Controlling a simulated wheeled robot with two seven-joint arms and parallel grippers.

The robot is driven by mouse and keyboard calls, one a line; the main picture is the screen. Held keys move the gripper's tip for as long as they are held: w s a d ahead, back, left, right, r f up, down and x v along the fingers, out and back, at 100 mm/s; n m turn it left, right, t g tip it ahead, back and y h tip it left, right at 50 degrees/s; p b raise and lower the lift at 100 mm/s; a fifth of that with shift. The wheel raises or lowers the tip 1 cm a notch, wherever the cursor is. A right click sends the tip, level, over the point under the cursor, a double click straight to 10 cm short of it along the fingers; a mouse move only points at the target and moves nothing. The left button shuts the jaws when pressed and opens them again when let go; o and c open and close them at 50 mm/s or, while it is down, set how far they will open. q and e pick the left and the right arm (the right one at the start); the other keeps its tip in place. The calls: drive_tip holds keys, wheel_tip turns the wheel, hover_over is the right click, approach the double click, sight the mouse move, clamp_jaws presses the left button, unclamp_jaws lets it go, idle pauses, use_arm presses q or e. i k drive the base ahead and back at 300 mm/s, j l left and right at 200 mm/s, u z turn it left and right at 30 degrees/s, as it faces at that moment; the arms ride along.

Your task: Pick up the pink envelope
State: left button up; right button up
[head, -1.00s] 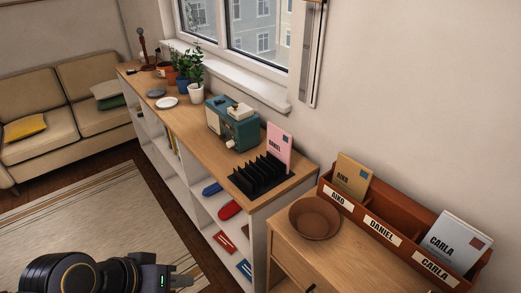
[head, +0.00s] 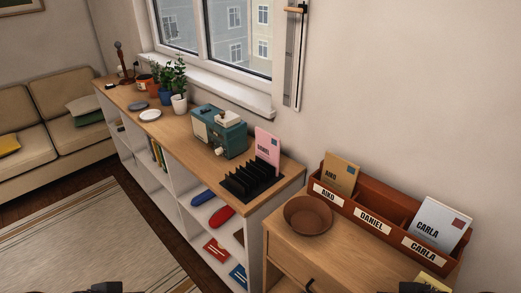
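The pink envelope (head: 267,147) stands upright in the rear slot of a black slotted rack (head: 240,185) on the long wooden-topped shelf. The name on it appears to read DANIEL. Its lower part is hidden by the rack. A dark part of my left gripper (head: 106,288) just shows at the bottom left edge, and a dark part of my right gripper (head: 415,287) at the bottom right edge. Both are far from the envelope, and their fingers are cut off by the frame.
A teal machine (head: 220,132) stands just left of the rack. A brown bowl (head: 308,215) and a sorter (head: 373,217) labelled AIKO, DANIEL and CARLA are on the nearer cabinet. The AIKO and CARLA slots hold envelopes; the DANIEL slot looks empty. A yellow item (head: 433,283) shows bottom right.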

sight(268, 145)
drive_tip(key=i+j+u, duration=0.15)
drive_tip(key=i+j, duration=0.85)
drive_tip(key=i, duration=0.1)
